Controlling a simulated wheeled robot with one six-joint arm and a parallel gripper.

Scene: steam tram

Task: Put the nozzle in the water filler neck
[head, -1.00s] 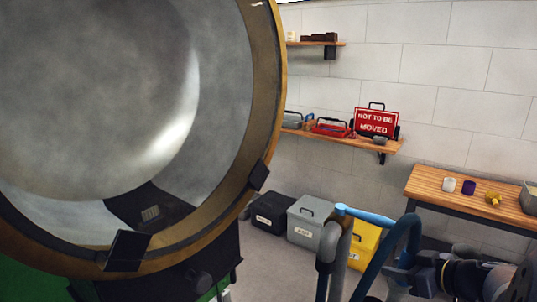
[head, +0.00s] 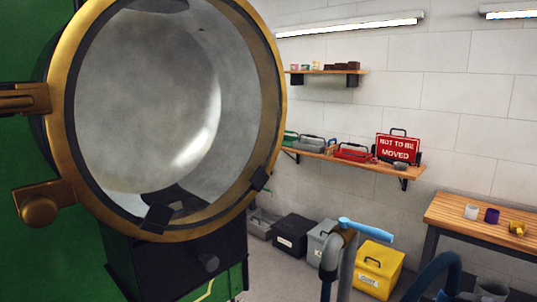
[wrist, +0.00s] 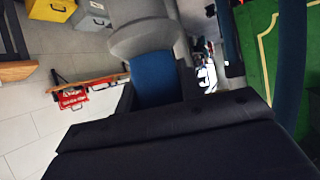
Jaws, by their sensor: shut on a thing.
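In the wrist view my gripper (wrist: 156,101) is shut on a part with a blue section (wrist: 155,76) and a wide grey collar, which I take to be the nozzle. The dark gripper body fills the lower part of that view and hides the near end of the part. The nozzle's tip cannot be made out. My gripper does not show clearly in the head view. I cannot pick out the water filler neck in either view.
A grey upright pipe with a blue lever (head: 366,230) stands right of the tram. A blue hose (head: 430,272) arches beside it. A yellow box (head: 376,268) and darker boxes line the wall.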

